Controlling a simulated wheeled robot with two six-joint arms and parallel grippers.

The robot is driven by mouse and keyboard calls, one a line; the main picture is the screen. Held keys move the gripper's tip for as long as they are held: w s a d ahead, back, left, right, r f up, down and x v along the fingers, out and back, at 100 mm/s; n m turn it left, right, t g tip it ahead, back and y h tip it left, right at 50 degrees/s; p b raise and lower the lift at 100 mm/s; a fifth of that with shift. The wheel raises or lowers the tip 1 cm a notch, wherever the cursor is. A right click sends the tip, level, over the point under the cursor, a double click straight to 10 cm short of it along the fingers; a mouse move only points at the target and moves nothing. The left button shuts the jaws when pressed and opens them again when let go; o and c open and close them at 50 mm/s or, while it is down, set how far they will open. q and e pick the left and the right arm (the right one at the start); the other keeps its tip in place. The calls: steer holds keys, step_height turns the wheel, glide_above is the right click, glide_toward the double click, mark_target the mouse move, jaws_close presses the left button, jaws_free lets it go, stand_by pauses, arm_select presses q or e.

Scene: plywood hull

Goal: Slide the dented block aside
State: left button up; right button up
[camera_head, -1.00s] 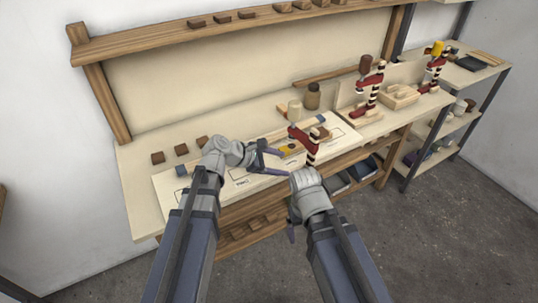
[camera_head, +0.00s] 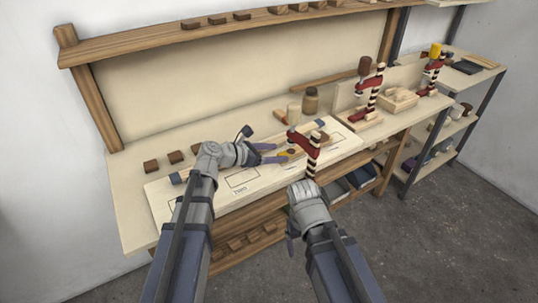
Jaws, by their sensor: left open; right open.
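My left gripper (camera_head: 274,152) is open over the white marked board (camera_head: 243,180), its fingers pointing right toward a red hand press (camera_head: 303,144). A small yellow piece (camera_head: 284,153) shows near its fingertips; I cannot tell whether they touch. A brown block (camera_head: 321,137) sits by the press, partly hidden. Grey-blue blocks lie at the board's left end (camera_head: 177,178) and far edge (camera_head: 319,124). I cannot tell which block is dented. My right gripper (camera_head: 290,238) is low in front of the bench, its fingers mostly hidden behind its wrist.
Brown blocks (camera_head: 151,166) stand on the bench's back left, and others lie on the wooden shelf (camera_head: 190,23) above. A brown jar (camera_head: 310,101) and a second press (camera_head: 368,88) stand farther right. A shelf rack (camera_head: 455,117) is beyond the bench.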

mark_target(289, 152)
arm_select(q)
steer(key=shift+b+x, duration=0.8)
steer(key=shift+x, duration=1.95)
steer(key=shift+c, duration=0.4)
jaws_close()
